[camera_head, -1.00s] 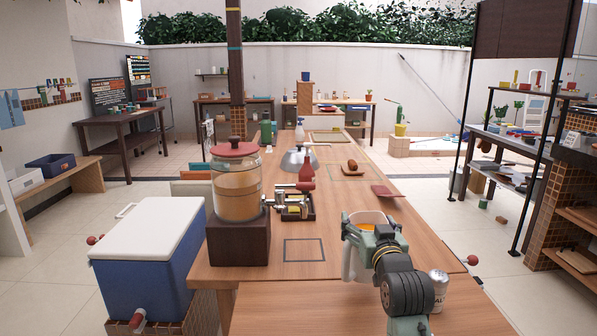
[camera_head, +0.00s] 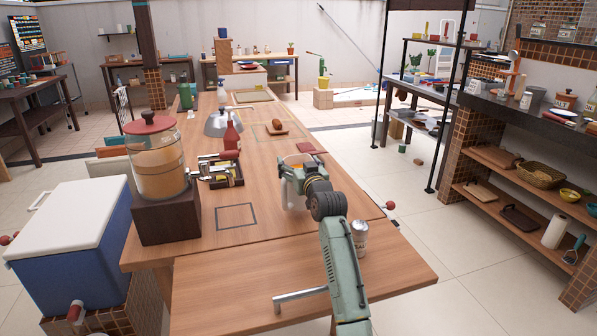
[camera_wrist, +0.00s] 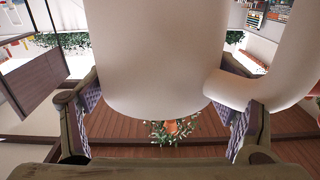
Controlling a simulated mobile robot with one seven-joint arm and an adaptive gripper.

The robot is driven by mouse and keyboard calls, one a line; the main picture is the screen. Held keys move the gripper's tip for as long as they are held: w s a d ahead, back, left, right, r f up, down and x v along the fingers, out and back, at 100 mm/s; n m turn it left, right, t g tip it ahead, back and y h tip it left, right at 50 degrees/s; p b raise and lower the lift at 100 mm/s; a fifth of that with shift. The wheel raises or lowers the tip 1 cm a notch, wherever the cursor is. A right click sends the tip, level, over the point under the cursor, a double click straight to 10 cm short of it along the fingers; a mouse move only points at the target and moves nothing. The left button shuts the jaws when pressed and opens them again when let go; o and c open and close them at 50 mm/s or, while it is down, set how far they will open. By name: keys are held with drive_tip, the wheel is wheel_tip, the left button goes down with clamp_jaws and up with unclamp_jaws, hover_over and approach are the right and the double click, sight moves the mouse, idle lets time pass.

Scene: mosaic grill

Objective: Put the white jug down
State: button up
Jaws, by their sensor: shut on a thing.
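The white jug (camera_head: 293,196) is in my gripper over the right part of the wooden table, upright in the head view, with an orange patch at its open top. My gripper (camera_head: 304,180) is shut on it. In the wrist view the jug's smooth white body (camera_wrist: 160,65) fills the upper middle, between the two purple-padded fingers of my gripper (camera_wrist: 165,112), with its handle (camera_wrist: 285,85) to the right. I cannot tell whether the jug's base touches the table. A dark square outline (camera_head: 236,205) is marked on the tabletop left of the jug.
A drink dispenser (camera_head: 157,165) on a dark block stands left of the square. A silver can (camera_head: 359,238) stands near my arm. The wooden table (camera_head: 215,275) is bare in front.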

sight(294, 166)
drive_tip(key=shift+f+p, duration=0.55)
drive_tip(key=shift+f, duration=0.85)
drive_tip(key=shift+f, duration=0.15)
drive_tip(key=o, duration=1.9)
drive_tip(key=shift+f, duration=0.15)
drive_tip(key=shift+o, duration=0.2)
drive_tip(key=shift+r, duration=0.25)
drive_tip(key=b+v, duration=0.3)
drive_tip(key=v, duration=0.9)
drive_tip(key=shift+s+f, duration=0.1)
drive_tip(key=shift+s, duration=0.05)
